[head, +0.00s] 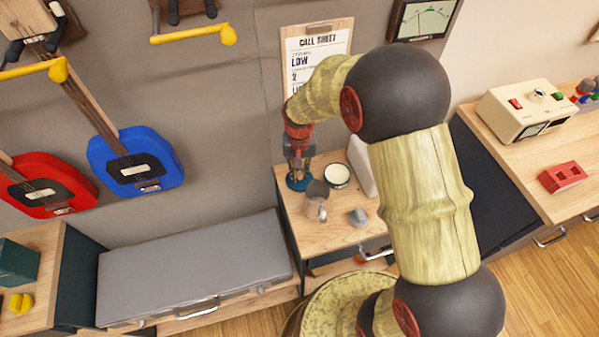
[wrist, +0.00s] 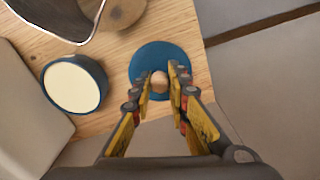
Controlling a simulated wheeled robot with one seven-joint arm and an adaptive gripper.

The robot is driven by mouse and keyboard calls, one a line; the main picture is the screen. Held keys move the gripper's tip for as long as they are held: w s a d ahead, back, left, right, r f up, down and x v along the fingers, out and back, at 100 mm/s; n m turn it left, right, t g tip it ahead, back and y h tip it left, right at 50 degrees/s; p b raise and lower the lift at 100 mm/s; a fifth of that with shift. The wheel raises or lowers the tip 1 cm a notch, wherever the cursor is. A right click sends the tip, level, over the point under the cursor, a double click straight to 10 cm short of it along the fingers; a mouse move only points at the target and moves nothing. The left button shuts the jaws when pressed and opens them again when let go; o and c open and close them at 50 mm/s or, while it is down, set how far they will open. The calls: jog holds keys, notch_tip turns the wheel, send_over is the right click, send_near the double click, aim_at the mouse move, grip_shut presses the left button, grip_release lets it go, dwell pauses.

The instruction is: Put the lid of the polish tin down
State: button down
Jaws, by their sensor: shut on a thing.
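The lid of the polish tin (wrist: 150,58) is a blue disc with a small round wooden knob (wrist: 159,82). My gripper (wrist: 160,83) is shut on the knob, and the lid lies flat at or just above the wooden top in the wrist view. In the head view the lid (head: 299,183) shows below my gripper (head: 298,160), near the back left of the small cabinet. The open polish tin (wrist: 74,86), with a blue rim and cream contents, stands beside the lid. It also shows in the head view (head: 337,176). Whether the lid touches the wood I cannot tell.
A metal jug (head: 316,200) stands in front of the lid on the wooden top (head: 340,228). A grey case (head: 195,268) is to the left.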

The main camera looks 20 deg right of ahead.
jog(key=c, duration=1.7)
grip_release()
jog(key=shift+f, duration=0.1)
notch_tip(320, 180, up, 12)
jog(key=p, duration=0.3)
notch_tip(320, 180, up, 15)
jog(key=n+t, duration=0.2)
jog(key=t, duration=0.1)
send_over(299, 174)
jog(key=s+d, duration=0.1)
jog(key=s, duration=0.8)
jog(key=shift+s+d+r+n+t, duration=0.35)
jog(key=shift+s+r, duration=0.55)
jog(key=shift+s, duration=1.35)
jog(key=shift+s+d+r+n+t, duration=0.15)
jog(key=shift+s+r+t, duration=0.6)
jog(key=shift+s, duration=1.45)
jog(key=shift+s+d+r+n+t, duration=0.1)
jog(key=shift+s+r+n+t, duration=0.15)
jog(key=shift+s+r, duration=1.45)
jog(key=shift+s+f, duration=0.55)
jog(key=shift+f, duration=0.05)
